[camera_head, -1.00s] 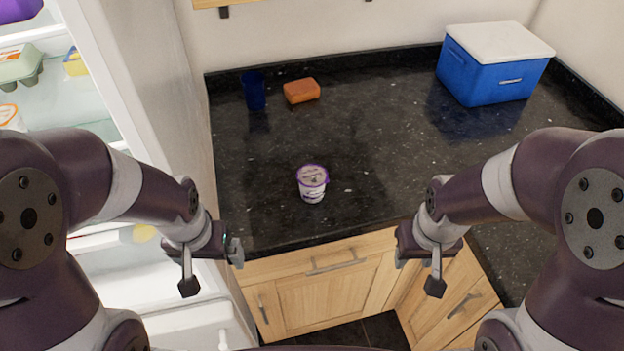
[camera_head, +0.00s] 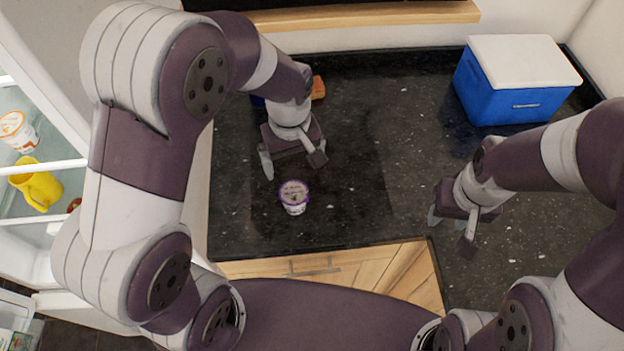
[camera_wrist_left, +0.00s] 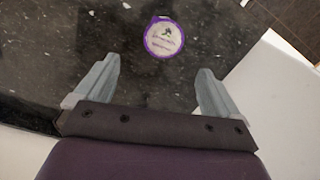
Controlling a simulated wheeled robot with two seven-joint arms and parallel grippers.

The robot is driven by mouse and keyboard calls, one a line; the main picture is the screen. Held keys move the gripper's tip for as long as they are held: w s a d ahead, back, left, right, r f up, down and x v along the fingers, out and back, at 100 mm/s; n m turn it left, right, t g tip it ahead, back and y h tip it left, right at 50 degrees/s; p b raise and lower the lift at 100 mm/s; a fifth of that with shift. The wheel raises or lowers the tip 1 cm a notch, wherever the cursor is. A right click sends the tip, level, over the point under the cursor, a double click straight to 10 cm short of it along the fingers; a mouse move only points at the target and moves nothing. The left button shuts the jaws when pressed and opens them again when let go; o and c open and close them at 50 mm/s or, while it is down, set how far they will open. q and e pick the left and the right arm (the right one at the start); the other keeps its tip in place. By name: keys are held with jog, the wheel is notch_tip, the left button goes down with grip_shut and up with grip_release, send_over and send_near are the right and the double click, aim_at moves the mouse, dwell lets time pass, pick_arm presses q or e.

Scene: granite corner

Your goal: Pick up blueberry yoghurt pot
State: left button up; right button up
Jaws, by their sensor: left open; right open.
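The blueberry yoghurt pot (camera_head: 293,197), a small white pot with a purple-rimmed lid, stands upright on the black granite counter near its front edge. In the left wrist view its lid (camera_wrist_left: 164,37) lies beyond the open fingers, roughly centred between them. My left gripper (camera_head: 293,168) is open and empty above the counter, just behind the pot and apart from it. Its two fingers also show in the left wrist view (camera_wrist_left: 157,90). My right gripper (camera_head: 450,235) is open and empty over the counter at the right, well away from the pot.
A blue cooler box (camera_head: 515,85) with a white lid stands at the back right. An orange block (camera_head: 318,88) is partly hidden behind my left arm. An open fridge with a yellow jug (camera_head: 38,187) is at the left. The counter's middle is clear.

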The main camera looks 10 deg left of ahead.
aim_at(294, 194)
pick_arm(q)
jog(key=s+a+f, duration=0.1)
jog(key=s+f, duration=0.1)
jog(key=f, duration=0.1)
jog(key=shift+s+a+p, duration=0.15)
jog(key=shift+a+p, duration=0.2)
jog(key=f, duration=0.1)
jog(key=w+d+f, duration=0.1)
jog(key=f, duration=0.2)
jog(key=shift+w+d+f+p, duration=0.1)
jog(key=shift+w+d+p, duration=0.1)
jog(key=shift+w+p, duration=0.15)
jog(key=f, duration=0.1)
jog(key=f+p, duration=0.1)
jog(key=f, duration=0.2)
jog(key=shift+s, duration=0.3)
jog(key=shift+s+a+f, duration=0.1)
jog(key=shift+f, duration=0.25)
jog(key=shift+w+f, duration=0.1)
jog(key=shift+w, duration=0.15)
jog(key=shift+d, duration=0.2)
jog(key=c, duration=0.9)
jog(key=shift+s+a, duration=0.1)
jog(key=shift+c, duration=1)
pick_arm(e)
jog(key=r, duration=0.2)
jog(key=s+a+r, duration=0.1)
jog(key=shift+r, duration=0.2)
